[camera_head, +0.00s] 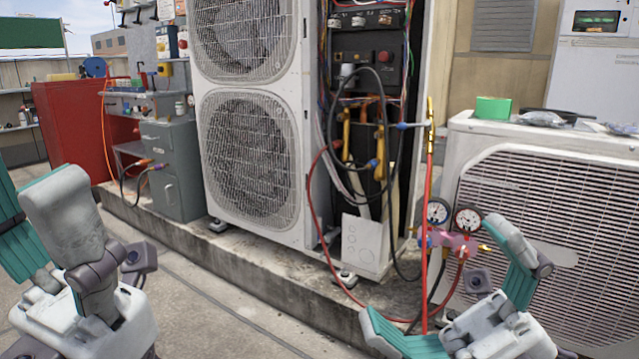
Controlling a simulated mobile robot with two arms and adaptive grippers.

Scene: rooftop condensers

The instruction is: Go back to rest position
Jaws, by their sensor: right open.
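My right gripper (433,272) is at the lower right, with its teal-padded fingers spread wide. Nothing is clearly held between them. Behind the gap, in the picture, hang a pink gauge manifold (455,243) with two dials and a red hose (425,190). My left gripper (38,215) is at the left edge, pointing up. One teal-padded finger shows behind a grey finger, and their overlap hides the gap. No object shows in it.
A tall white condenser (305,130) with an open wiring side stands on a concrete kerb (285,300). A low white unit (560,150) stands at the right. A grey cabinet (178,195) and a red cabinet (62,125) stand at the left. The floor in front is clear.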

